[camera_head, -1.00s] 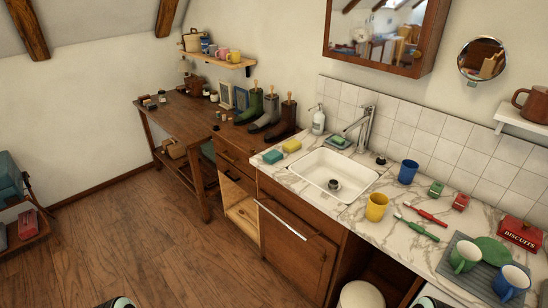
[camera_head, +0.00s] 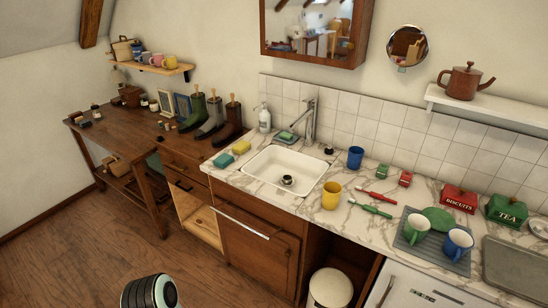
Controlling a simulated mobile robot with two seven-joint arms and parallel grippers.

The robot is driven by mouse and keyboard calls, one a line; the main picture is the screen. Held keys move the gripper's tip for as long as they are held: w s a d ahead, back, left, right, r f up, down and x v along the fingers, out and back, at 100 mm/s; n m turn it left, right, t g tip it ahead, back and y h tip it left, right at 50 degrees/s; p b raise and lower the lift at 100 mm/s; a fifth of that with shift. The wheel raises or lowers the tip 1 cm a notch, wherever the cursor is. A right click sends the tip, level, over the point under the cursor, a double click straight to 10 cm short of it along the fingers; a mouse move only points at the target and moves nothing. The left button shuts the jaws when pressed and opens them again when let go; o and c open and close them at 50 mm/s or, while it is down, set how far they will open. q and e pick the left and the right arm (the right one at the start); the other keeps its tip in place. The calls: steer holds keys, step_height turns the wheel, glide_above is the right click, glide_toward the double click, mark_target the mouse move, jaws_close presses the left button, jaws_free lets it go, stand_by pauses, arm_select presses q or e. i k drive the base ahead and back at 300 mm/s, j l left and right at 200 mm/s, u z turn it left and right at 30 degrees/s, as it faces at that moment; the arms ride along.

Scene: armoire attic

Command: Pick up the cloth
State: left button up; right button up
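I cannot pick out a cloth for sure. A flat, rounded green piece (camera_head: 438,218) lies at the back of a grey mat (camera_head: 405,238) on the marble counter; I cannot tell whether it is cloth. A green mug (camera_head: 416,228) and a blue mug (camera_head: 457,244) stand beside it on the mat. A rounded dark part of one of my arms shows at the bottom left. Neither gripper shows.
A bin (camera_head: 330,287) stands below. The wooden floor at left is clear.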

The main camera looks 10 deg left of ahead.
mark_target(224, 160)
steer(key=i+j+z, duration=0.1)
steer(key=j+z, duration=0.25)
steer(key=i+j+z, duration=0.1)
steer(key=z, duration=0.25)
steer(key=j+z, duration=0.65)
steer(key=j, duration=0.3)
steer(key=j+z, duration=0.25)
steer(key=j, duration=0.25)
steer(key=k+j+z, duration=0.1)
steer(key=j, duration=0.25)
steer(key=k+j, duration=0.1)
steer(key=j, duration=0.3)
steer(key=k+j+z, duration=0.15)
steer(key=j, duration=0.2)
steer(key=i, duration=0.05)
